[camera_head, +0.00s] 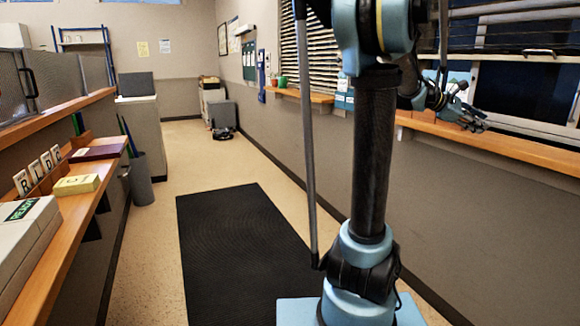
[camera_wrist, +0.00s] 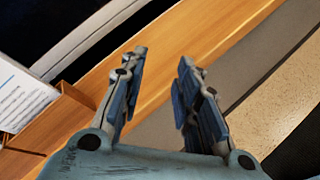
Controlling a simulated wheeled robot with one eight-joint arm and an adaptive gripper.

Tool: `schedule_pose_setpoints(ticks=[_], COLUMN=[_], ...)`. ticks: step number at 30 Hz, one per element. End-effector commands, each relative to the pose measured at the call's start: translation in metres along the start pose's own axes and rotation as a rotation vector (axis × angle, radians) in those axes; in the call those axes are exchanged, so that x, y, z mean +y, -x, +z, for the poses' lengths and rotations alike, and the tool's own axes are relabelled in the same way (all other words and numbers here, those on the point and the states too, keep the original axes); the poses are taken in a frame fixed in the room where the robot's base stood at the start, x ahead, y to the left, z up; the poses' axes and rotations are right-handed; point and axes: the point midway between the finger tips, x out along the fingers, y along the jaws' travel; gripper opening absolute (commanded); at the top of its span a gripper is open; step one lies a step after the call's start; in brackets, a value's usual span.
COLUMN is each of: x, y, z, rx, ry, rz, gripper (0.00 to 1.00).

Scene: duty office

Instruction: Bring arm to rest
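My arm rises from its blue base (camera_head: 352,305) in front of the camera and reaches over to the right-hand wall. My gripper (camera_head: 475,122) hangs at the wooden ledge (camera_head: 520,148) under the window on the right. In the wrist view, my gripper (camera_wrist: 160,80) has its two blue-padded fingers apart with nothing between them. The wooden ledge (camera_wrist: 215,42) lies beyond the fingers in that view. I cannot tell how far the fingers are from it.
A wooden counter (camera_head: 60,235) with a yellow block (camera_head: 76,185), letter cards and a box marked READY (camera_head: 22,235) runs along the left. A black mat (camera_head: 240,255) lies on the floor between. A white paper (camera_wrist: 20,92) is near the gripper in the wrist view.

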Motion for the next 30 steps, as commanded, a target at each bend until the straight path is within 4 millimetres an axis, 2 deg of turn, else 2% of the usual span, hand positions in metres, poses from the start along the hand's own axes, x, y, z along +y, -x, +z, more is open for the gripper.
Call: schedule_pose_setpoints(ticks=[1, 3, 8, 15, 20, 24, 30], x=[-0.014, -0.034, -0.085, -0.171, -0.232, -0.290, -0.369], y=[0.019, 0.041, 0.090, 0.160, 0.204, 0.240, 0.286], z=[-0.014, -0.033, -0.074, -0.133, -0.169, -0.196, -0.227], rx=[0.049, 0.116, 0.264, 0.468, 0.582, 0.662, 0.736], ry=[-0.054, -0.137, -0.313, -0.537, -0.656, -0.739, -0.818], rz=[-0.006, -0.029, -0.101, -0.267, -0.414, -0.563, -0.792], gripper=[0.30, 0.30, 0.30, 0.30, 0.30, 0.30, 0.30])
